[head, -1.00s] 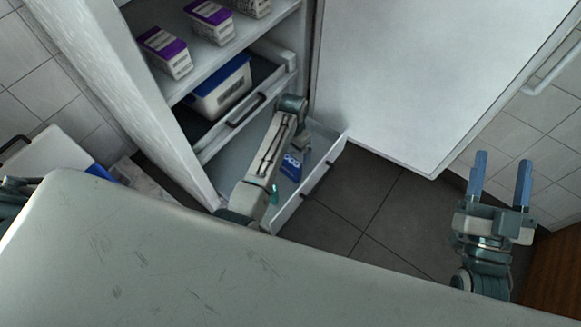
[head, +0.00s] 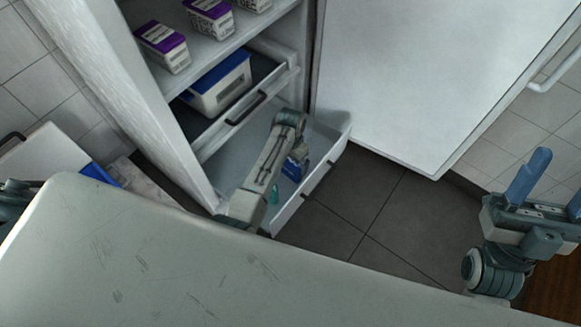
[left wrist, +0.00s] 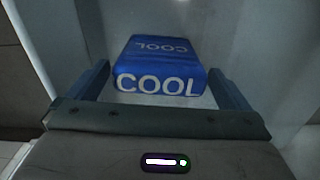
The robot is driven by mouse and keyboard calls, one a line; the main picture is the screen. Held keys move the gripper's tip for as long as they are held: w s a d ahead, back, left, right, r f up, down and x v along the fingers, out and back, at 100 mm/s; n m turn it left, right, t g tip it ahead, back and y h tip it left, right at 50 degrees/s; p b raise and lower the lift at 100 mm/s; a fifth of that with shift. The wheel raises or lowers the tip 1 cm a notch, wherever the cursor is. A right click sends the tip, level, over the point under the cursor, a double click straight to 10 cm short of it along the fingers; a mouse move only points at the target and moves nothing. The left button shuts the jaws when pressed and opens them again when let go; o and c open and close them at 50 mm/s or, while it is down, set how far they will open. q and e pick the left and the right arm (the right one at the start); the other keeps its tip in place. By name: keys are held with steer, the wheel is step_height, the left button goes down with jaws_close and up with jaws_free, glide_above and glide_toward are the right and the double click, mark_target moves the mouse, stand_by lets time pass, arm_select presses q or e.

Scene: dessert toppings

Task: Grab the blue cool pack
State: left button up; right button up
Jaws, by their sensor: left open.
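The blue cool pack (head: 293,168) lies in the open bottom drawer (head: 318,181), partly hidden by my left arm. In the left wrist view, the pack (left wrist: 158,84) shows white COOL lettering on two faces. My left gripper (left wrist: 160,76) is open, with one finger on each side of the pack's near end. I cannot tell whether the fingers touch it. In the head view, my left gripper (head: 299,157) is inside the drawer beside the pack. My right gripper (head: 551,190) is open and empty at the right edge, far from the drawer.
Above the drawer, a blue-lidded white box (head: 219,86) sits in another pulled-out drawer with a dark handle. Purple-lidded tubs (head: 163,46) stand on the shelf above. The large open door (head: 430,85) stands right of the drawer. Tiled floor (head: 385,215) is clear.

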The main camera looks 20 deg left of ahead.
arm_select(q)
steer(key=c, duration=1.2)
steer(key=shift+c, duration=1.2)
steer(key=shift+r, duration=0.15)
